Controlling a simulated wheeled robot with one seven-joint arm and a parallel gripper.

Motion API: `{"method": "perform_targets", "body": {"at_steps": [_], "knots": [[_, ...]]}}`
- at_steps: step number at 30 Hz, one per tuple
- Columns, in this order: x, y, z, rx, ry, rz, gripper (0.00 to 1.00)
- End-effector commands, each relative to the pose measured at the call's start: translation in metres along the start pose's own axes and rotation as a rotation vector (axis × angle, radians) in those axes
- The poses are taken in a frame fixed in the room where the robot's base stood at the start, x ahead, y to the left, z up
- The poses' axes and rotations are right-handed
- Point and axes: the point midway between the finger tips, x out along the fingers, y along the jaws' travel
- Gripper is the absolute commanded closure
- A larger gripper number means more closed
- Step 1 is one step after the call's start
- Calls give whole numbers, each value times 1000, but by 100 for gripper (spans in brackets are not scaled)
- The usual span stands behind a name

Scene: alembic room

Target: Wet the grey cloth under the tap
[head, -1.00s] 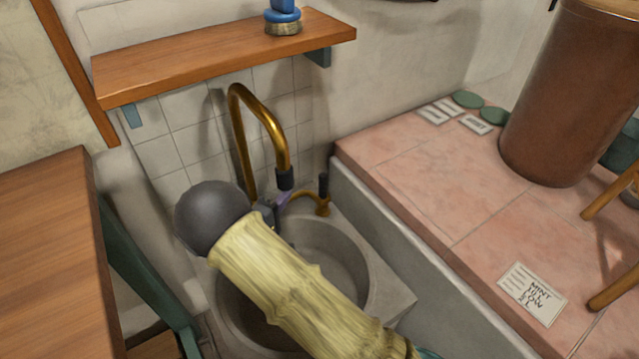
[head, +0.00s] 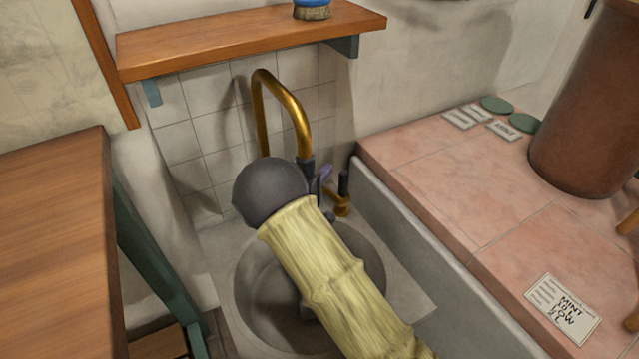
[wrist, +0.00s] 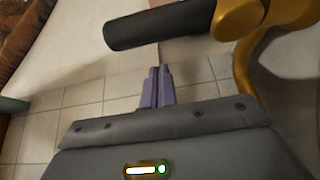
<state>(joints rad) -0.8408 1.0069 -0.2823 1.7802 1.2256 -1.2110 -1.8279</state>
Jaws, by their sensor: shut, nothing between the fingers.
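The brass tap (head: 282,97) arches over the round stone sink (head: 245,290), with a dark nozzle at its end. Its lever has a dark grip (head: 344,183) on a brass base, right of the spout. My gripper (head: 324,173) is close to the left of the lever, mostly hidden behind my arm. In the wrist view my purple fingers (wrist: 157,86) are together and empty. The dark lever grip (wrist: 160,23) lies just past their tips there; I cannot tell whether they touch. No grey cloth shows, and no water stream is visible. My arm hides part of the basin.
A pink tiled counter (head: 440,180) with a brown cylinder (head: 585,110) and a label card (head: 562,308) is at right. A wooden tabletop (head: 55,250) is at left.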

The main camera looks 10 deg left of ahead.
Motion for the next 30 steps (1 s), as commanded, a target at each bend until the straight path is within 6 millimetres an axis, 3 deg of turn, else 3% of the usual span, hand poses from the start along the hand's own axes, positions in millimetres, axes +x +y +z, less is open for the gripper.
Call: {"method": "perform_targets", "body": {"at_steps": [10, 30], "knots": [[-13, -1, 28, 0, 4, 0, 100], [-16, 2, 35, 61, 1, 36, 100]]}}
